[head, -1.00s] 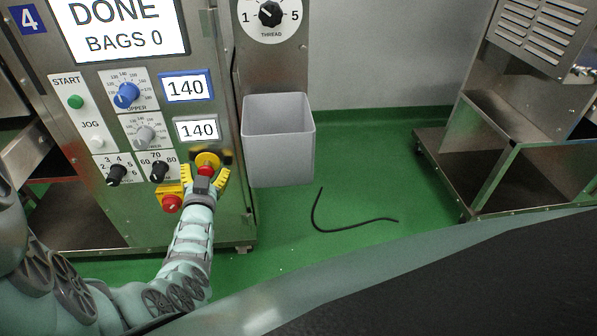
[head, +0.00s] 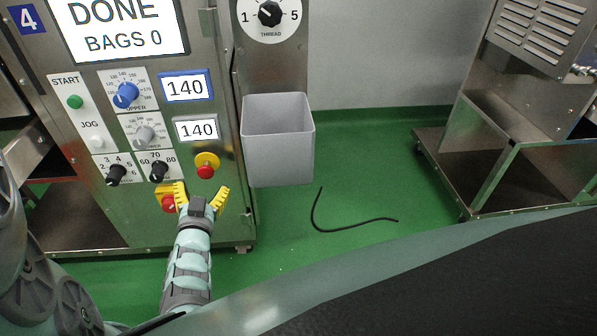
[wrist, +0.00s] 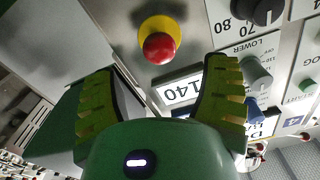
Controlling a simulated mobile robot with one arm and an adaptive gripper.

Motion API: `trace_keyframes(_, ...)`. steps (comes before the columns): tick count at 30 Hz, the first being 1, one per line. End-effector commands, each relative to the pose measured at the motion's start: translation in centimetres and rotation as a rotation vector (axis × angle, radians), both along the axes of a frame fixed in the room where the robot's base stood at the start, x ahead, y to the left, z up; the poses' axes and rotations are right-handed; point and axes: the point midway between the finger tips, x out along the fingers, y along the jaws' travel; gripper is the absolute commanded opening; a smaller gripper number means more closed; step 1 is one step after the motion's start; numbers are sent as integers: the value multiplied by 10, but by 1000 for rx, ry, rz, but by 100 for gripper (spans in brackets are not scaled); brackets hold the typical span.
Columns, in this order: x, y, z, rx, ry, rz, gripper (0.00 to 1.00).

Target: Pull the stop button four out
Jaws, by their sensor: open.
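The stop button (head: 205,172) of machine four is a red mushroom head on a round yellow collar, low on the right of the steel panel. In the wrist view the red stop button (wrist: 159,47) shows ahead of my gripper, above the gap between the fingers. The red head stands out from the collar, but I cannot tell whether it is latched in. My gripper (head: 202,192) has its yellow fingers spread, with nothing between them. It is just below and in front of the button, apart from it.
A red switch on a yellow plate (head: 168,203) sits low on the panel, partly behind my left finger. Black dials (head: 159,171) are left of the button. A grey bin (head: 278,150) hangs to the right. A black cord (head: 350,228) lies on the green floor.

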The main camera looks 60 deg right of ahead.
Motion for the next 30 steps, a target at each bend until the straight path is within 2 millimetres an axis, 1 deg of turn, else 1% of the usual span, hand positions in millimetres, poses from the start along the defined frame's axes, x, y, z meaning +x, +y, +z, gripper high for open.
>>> trace_keyframes(1, -9, 5, -1, 2, 2, -6, 74)
trace_keyframes(6, -26, 25, 0, 1, 0, -7, 74)
trace_keyframes(12, -39, 41, -1, 0, 3, -6, 74)
trace_keyframes(18, -42, 46, 1, -3, -1, -6, 74)
trace_keyframes(30, -41, 46, 0, -2, -1, -4, 74)
